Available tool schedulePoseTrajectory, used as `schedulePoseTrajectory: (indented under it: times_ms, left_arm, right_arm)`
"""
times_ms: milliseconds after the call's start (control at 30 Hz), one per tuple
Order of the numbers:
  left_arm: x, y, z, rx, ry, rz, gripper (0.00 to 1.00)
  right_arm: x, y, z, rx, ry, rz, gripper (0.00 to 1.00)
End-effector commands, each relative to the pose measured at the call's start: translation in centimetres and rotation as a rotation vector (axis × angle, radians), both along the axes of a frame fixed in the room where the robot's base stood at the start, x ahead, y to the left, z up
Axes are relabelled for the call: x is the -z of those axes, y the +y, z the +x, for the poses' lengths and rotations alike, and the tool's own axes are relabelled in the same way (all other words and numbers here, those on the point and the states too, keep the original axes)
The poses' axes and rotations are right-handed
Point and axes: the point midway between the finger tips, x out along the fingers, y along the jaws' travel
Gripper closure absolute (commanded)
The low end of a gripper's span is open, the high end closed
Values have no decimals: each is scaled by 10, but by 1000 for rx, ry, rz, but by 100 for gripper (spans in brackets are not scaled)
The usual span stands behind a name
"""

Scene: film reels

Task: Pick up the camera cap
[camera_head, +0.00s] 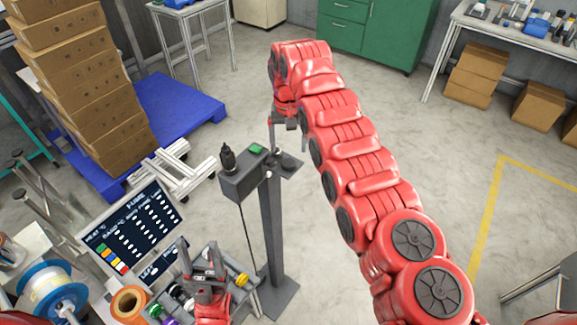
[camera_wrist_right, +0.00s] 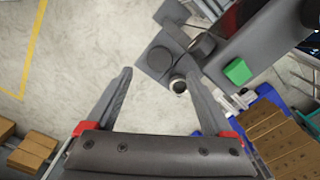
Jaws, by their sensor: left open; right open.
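A grey post (camera_head: 272,230) carries a grey box with a green button (camera_head: 256,149) and a small dark plate. A dark round piece (camera_head: 289,161) on that plate may be the camera cap; I cannot tell surely. In the right wrist view a flat grey disc (camera_wrist_right: 160,58), a dark cylinder and a pale-rimmed round piece (camera_wrist_right: 179,85) show there. My right gripper (camera_head: 285,126) is open and empty, above and beyond the plate; its fingers (camera_wrist_right: 157,76) frame the plate's edge. My left gripper (camera_head: 199,257) is open over a grey tray at the bottom.
The tray (camera_head: 245,268) holds several coloured spools. A dark display screen (camera_head: 131,229), an orange reel (camera_head: 129,303) and a blue-rimmed reel (camera_head: 53,290) stand at lower left. Stacked boxes (camera_head: 80,90) sit on a blue pallet (camera_head: 180,105).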

Motion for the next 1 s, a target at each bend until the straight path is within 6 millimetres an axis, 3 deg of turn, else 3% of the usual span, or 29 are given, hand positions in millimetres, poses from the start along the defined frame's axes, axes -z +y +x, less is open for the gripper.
schedulePoseTrajectory:
  times_ms: [267,600,767,833,1000]
  left_arm:
    - [-8,0,0,0,0,0,43]
    - [-25,0,0,0,0,0,43]
    - [-23,0,0,0,0,0,43]
    - [-23,0,0,0,0,0,43]
    - [-23,0,0,0,0,0,43]
  right_arm:
    - [16,0,-1,1,3,1,14]
    - [59,0,-1,0,3,-1,14]
    - [61,0,0,0,1,0,14]
    - [61,0,0,0,1,0,21]
    - [60,0,0,0,1,0,51]
